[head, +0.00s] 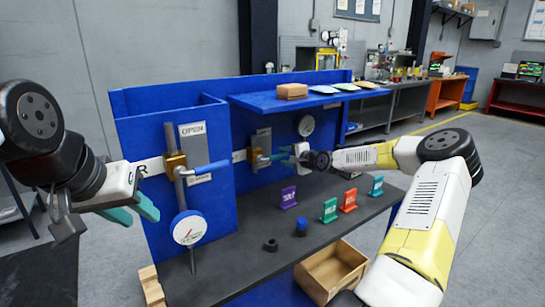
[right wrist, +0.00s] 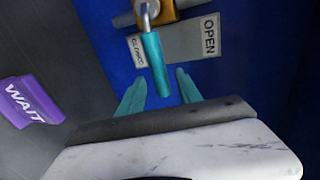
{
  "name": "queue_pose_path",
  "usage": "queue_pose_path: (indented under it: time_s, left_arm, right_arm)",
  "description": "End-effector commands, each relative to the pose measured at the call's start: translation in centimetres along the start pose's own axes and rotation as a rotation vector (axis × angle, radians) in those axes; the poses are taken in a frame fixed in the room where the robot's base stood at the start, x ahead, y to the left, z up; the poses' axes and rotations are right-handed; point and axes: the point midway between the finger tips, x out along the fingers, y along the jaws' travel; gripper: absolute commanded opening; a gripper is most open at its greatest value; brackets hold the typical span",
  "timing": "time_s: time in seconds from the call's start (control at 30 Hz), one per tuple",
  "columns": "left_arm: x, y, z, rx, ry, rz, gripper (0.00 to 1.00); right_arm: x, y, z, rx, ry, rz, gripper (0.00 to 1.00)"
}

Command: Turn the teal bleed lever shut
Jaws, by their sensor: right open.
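The teal bleed lever (right wrist: 156,65) sticks out from a brass valve body (right wrist: 155,12) on the blue panel. In the head view the valve (head: 260,157) is on the rear panel and its lever is partly hidden by my right gripper. My right gripper (right wrist: 162,82) is open, with one teal finger on each side of the lever's free end; I cannot tell whether they touch it. A plate by the valve reads OPEN (right wrist: 208,37) and CLOSED (right wrist: 137,49). My left gripper (head: 136,209) is open and empty, left of the front blue panel.
A blue-handled valve (head: 208,168) and a round gauge (head: 189,228) are at the front panel. Several small signs stand on the dark bench, including a purple WAIT sign (head: 288,197). A cardboard box (head: 332,268) sits at the front. A blue shelf (head: 285,102) overhangs the rear valve.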

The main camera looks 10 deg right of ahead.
Motion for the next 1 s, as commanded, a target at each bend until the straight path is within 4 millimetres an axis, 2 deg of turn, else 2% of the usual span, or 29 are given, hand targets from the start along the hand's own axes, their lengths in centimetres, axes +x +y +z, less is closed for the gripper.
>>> queue_pose_path:
  time_s: [0.2,0.4,0.8,0.87,0.97,1.0]
  left_arm:
    - [0.0,0.0,0.0,0.000,0.000,0.000,0.36]
    - [0.0,0.0,0.0,0.000,0.000,0.000,0.36]
    - [0.0,0.0,0.0,0.000,0.000,0.000,0.36]
    - [0.0,0.0,0.0,0.000,0.000,0.000,0.36]
    - [0.0,0.0,0.0,0.000,0.000,0.000,0.36]
    - [0.0,0.0,0.0,0.000,0.000,0.000,0.36]
  right_arm:
    - [-4.0,0.1,-0.1,0.002,0.002,0.001,0.41]
    - [-6.2,0.1,-0.1,0.002,0.001,0.001,0.41]
    - [-6.5,0.1,0.2,-0.005,-0.003,0.005,0.41]
    - [-6.3,0.2,0.9,-0.025,-0.013,0.023,0.41]
    - [-6.0,0.7,3.5,-0.107,-0.051,0.094,0.41]
    - [-5.9,1.1,5.0,-0.157,-0.073,0.138,0.41]
